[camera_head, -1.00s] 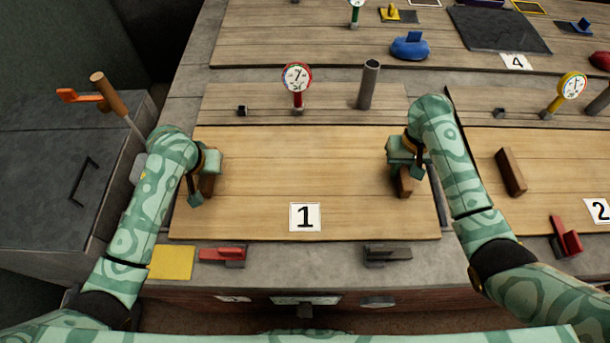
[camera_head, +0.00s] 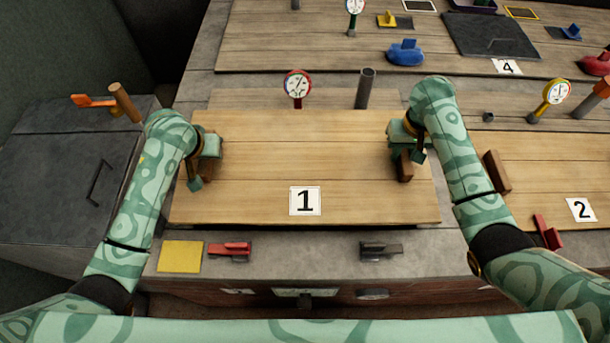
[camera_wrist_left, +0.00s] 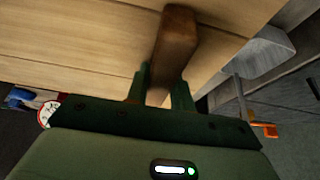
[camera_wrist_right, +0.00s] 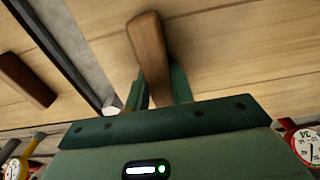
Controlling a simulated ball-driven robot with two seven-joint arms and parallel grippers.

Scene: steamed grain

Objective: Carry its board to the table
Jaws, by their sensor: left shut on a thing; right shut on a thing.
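A wooden board (camera_head: 250,180) with a white card "1" (camera_head: 305,201) lies flat in front of me in the head view, raised a little over the grey counter. It has a dark brown wooden handle near each end. My left gripper (camera_head: 203,178) is shut on the left handle (camera_wrist_left: 175,45). My right gripper (camera_head: 405,160) is shut on the right handle (camera_wrist_right: 149,50). In both wrist views the handles stand between the fingers. The board hides part of the counter behind and below it.
A red-rimmed dial (camera_head: 297,84) and a grey tube (camera_head: 365,88) stand behind the board. Board 2 (camera_head: 545,165) lies to the right. A yellow square (camera_head: 180,256), a red clip (camera_head: 230,250) and a dark clip (camera_head: 380,250) lie in front. A grey cabinet (camera_head: 60,180) stands left.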

